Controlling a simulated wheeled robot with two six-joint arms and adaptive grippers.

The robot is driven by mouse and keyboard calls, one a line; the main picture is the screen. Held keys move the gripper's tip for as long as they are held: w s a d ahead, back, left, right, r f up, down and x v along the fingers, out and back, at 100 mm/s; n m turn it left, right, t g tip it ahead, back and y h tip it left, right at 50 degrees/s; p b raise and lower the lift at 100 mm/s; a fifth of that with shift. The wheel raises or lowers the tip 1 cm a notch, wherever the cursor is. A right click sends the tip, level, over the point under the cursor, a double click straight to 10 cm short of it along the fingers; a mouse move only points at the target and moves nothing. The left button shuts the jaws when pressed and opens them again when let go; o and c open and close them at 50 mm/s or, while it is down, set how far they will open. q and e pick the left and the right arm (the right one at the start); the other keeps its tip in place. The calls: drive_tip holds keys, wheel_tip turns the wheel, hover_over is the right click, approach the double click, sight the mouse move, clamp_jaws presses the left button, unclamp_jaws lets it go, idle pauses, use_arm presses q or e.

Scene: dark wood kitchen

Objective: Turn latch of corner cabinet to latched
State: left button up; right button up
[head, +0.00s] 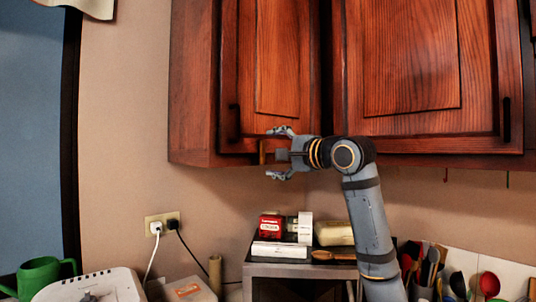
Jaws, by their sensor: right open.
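The wooden corner cabinet (228,60) hangs on the wall at the upper middle, and its narrow left door looks shut. A small wooden piece that looks like the latch (263,150) shows upright at the door's lower edge. It is partly hidden by my right gripper, so I cannot tell its full turn. My right gripper (273,153) points left with its fingers spread, one above and one below the latch's height. I cannot tell whether it touches the latch. My left gripper is not in view.
A wider cabinet door (410,60) adjoins on the right. Below stands a grey appliance (290,270) with boxes and packets on top. Utensils (435,265) stand at the lower right. A green watering can (40,275) and a wall outlet (161,224) are at left.

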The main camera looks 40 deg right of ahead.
drive_tip(key=s, duration=0.5)
drive_tip(key=shift+s+d, duration=0.15)
drive_tip(key=shift+d, duration=0.1)
